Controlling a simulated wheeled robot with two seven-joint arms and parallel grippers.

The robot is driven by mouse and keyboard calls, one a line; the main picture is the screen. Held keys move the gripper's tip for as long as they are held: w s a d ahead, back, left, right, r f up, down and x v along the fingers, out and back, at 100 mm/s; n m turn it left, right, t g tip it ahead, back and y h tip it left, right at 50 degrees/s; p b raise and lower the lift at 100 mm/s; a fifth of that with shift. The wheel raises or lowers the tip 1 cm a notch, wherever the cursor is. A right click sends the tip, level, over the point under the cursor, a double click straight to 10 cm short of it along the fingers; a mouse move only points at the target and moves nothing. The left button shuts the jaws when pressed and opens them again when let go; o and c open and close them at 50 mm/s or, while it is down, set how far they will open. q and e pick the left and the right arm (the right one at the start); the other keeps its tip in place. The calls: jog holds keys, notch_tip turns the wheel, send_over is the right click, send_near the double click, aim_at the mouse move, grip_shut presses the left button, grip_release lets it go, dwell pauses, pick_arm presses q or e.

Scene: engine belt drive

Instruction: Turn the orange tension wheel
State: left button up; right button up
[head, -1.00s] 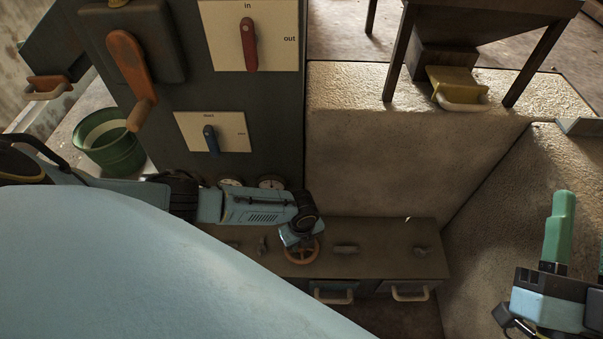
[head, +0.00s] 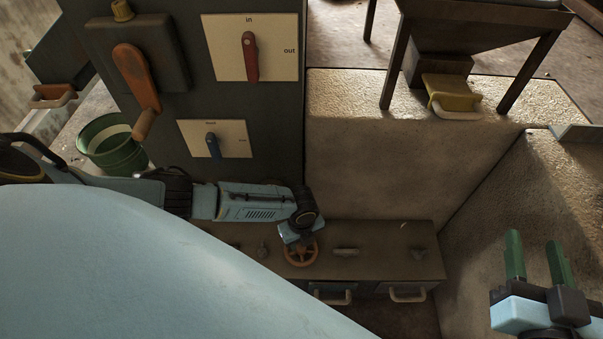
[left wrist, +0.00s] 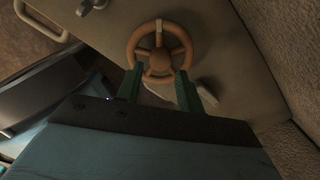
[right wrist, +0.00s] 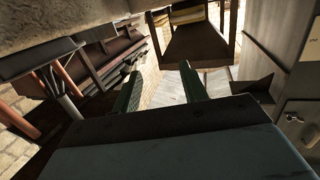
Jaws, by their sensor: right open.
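The orange tension wheel (head: 300,254) stands above the low dark bench, with my left wrist right over it in the head view. In the left wrist view the spoked orange wheel (left wrist: 159,61) lies just beyond my left gripper (left wrist: 158,75). Its two green fingers are apart, at the near side of the rim; whether they touch it I cannot tell. In the head view the left fingers are mostly hidden behind my wrist. My right gripper (head: 532,238) is open and empty at the lower right, far from the wheel.
The bench (head: 385,236) carries small knobs and has drawers with pale handles (head: 408,294). A concrete wall (head: 375,160) stands behind the bench.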

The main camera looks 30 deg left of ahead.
pick_arm(q)
notch_tip(320, 180, up, 4)
jog(key=shift+r+p, duration=0.1)
jog(key=shift+p, duration=1.05)
notch_tip(320, 180, up, 5)
jog(key=p, duration=0.3)
send_over(301, 247)
jog(key=shift+r, duration=0.3)
pick_arm(e)
jog(key=s+d+f+g+h, duration=0.2)
jog(key=s+d+f+g, duration=0.1)
jog(key=s+f+g, duration=0.3)
jog(key=s+d+f+g+h, duration=0.2)
jog(key=s+d+f+g, duration=0.2)
jog(key=s+f+g, duration=0.3)
jog(key=shift+f+m, duration=0.4)
jog(key=shift+f, duration=0.75)
pick_arm(q)
jog(key=shift+d, duration=0.1)
pick_arm(e)
jog(key=shift+d, duration=0.1)
